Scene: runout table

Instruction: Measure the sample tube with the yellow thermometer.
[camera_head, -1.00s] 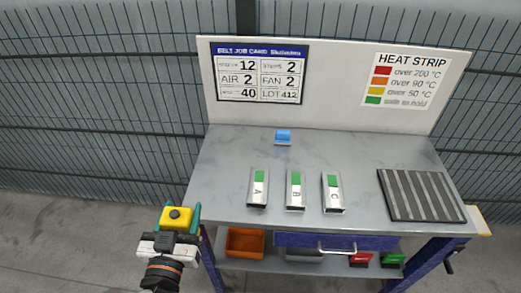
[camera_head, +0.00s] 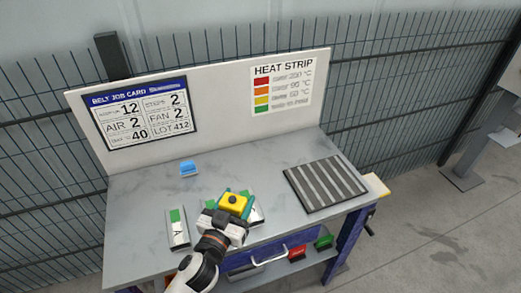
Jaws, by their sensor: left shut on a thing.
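My left gripper (camera_head: 236,206) is shut on the yellow thermometer (camera_head: 234,199), a yellow block with a dark round button on top. It is over the front middle of the grey table. Several short metal tubes with green strips lie there. Tube A (camera_head: 178,234) is to the left of the gripper, with its letter and green strip showing. Another tube (camera_head: 257,217) shows only in part at the right of the gripper. The middle tube is mostly hidden behind the gripper. I cannot tell whether the thermometer touches any tube. My right gripper is not in view.
A dark ribbed mat (camera_head: 326,184) lies at right. The job card (camera_head: 140,113) and heat strip chart (camera_head: 282,86) are on the back panel (camera_head: 219,98). The table top (camera_head: 255,165) is clear between the blue block and mat.

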